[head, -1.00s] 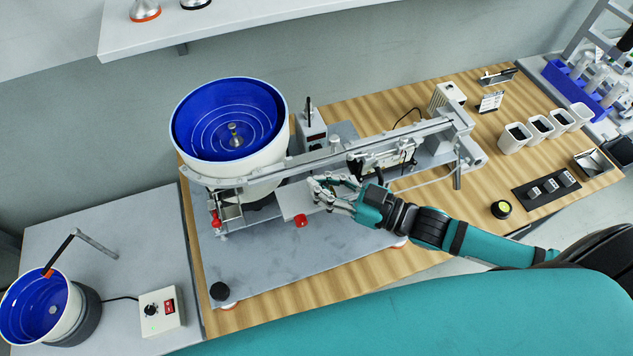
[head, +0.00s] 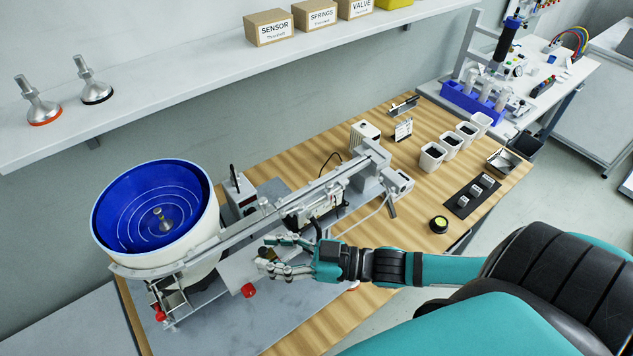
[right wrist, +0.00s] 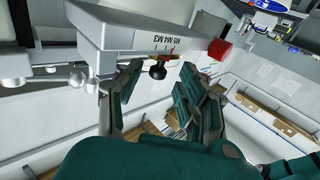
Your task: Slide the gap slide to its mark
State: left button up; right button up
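The gap slide shows as a small black knob with a red pointer (right wrist: 158,70) under a grey bar (right wrist: 130,42) marked M5, M4 and M3 in the right wrist view. The pointer is near the M3 end; its exact alignment is hard to tell. My right gripper (right wrist: 160,78) has its fingers apart on either side of the knob, with gaps showing. In the head view my right gripper (head: 268,256) is at the front of the feeder rail (head: 290,203), and it hides the slide there. My left gripper is not in view.
A blue bowl feeder (head: 150,215) stands left of my right gripper. White cups (head: 433,157) and a black tray (head: 470,197) are farther right.

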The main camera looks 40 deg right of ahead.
jog(key=v, duration=0.9)
jog(key=shift+s+d, duration=0.2)
jog(key=shift+s, duration=0.1)
jog(key=shift+o, duration=0.2)
